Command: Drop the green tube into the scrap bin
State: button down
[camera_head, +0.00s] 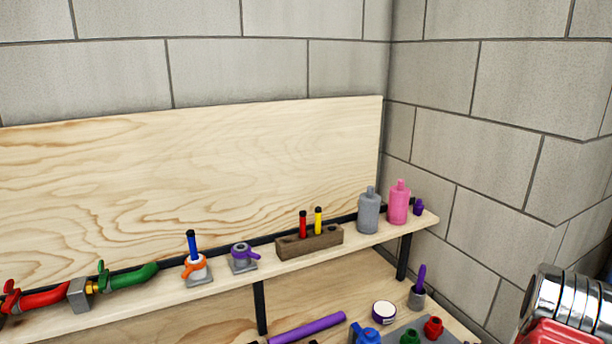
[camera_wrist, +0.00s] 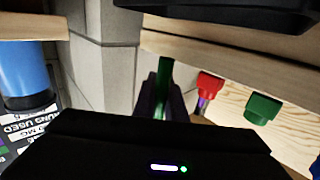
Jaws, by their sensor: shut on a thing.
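The green tube (camera_wrist: 166,72) shows in the wrist view, upright in the picture between the dark fingers of my gripper (camera_wrist: 161,92). My gripper is shut on it. The fingers hide its lower part. In the head view I make out neither my gripper nor this tube. I cannot make out a sure scrap bin in either view. A blue rounded container (camera_wrist: 25,72) is cut off at the left edge of the wrist view, apart from the tube; I cannot tell whether it is the bin.
In the head view a wooden shelf (camera_head: 335,256) carries a wooden block (camera_head: 310,242) with red and yellow tubes, a grey bottle (camera_head: 369,212) and a pink bottle (camera_head: 399,203). Red (camera_wrist: 209,86) and green (camera_wrist: 262,108) knob-like parts are right of my fingers in the wrist view.

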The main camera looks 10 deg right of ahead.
jog(key=c, duration=1.7)
grip_release()
